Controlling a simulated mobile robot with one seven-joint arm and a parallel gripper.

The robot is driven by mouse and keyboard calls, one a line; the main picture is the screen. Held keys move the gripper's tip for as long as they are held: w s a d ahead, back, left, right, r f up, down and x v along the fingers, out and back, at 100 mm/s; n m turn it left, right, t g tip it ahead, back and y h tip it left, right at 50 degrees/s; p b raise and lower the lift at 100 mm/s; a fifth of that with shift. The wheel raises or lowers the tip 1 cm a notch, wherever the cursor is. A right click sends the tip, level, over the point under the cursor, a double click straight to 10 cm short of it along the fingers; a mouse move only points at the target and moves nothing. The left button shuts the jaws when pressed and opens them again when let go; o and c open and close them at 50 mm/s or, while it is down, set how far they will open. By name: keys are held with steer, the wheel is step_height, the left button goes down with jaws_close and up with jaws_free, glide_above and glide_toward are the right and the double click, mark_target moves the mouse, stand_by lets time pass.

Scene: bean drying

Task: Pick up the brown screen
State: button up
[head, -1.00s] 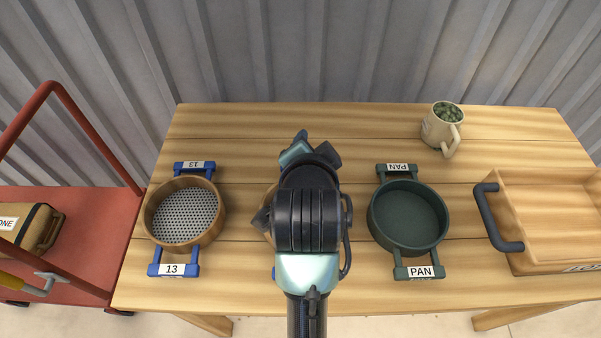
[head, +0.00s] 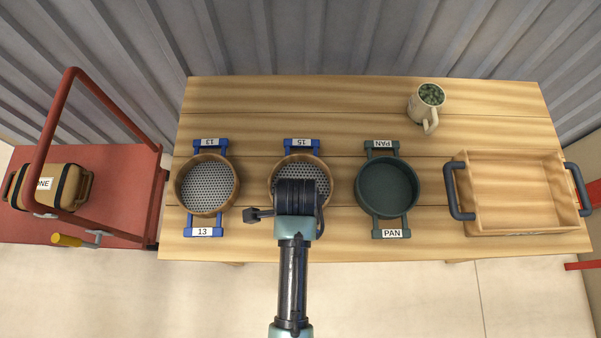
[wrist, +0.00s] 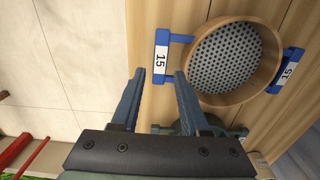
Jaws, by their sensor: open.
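Two round brown-rimmed screens with grey perforated mesh and blue handles stand on the table. The screen labelled 13 (head: 207,185) is at the left. The screen labelled 15 (head: 301,164) is in the middle, its near part hidden by my arm. In the wrist view, screen 15 (wrist: 228,60) lies at the upper right. Its labelled blue handle (wrist: 161,40) lines up with the gap between my fingertips. My gripper (wrist: 160,82) is open and empty; how far it is above the handle is unclear. My arm hides the fingers in the head view.
A dark green pan (head: 388,187) stands right of screen 15. A wooden crate (head: 515,160) with dark handles is at the right, and a mug of green beans (head: 427,108) is at the back. A red cart (head: 120,190) with a brown case (head: 45,187) stands left.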

step_height(320, 180, down, 9)
steer(key=shift+a+f, duration=0.1)
steer(key=shift+f, duration=0.05)
stand_by(0.4)
jaws_close()
steer(key=shift+w, duration=0.1)
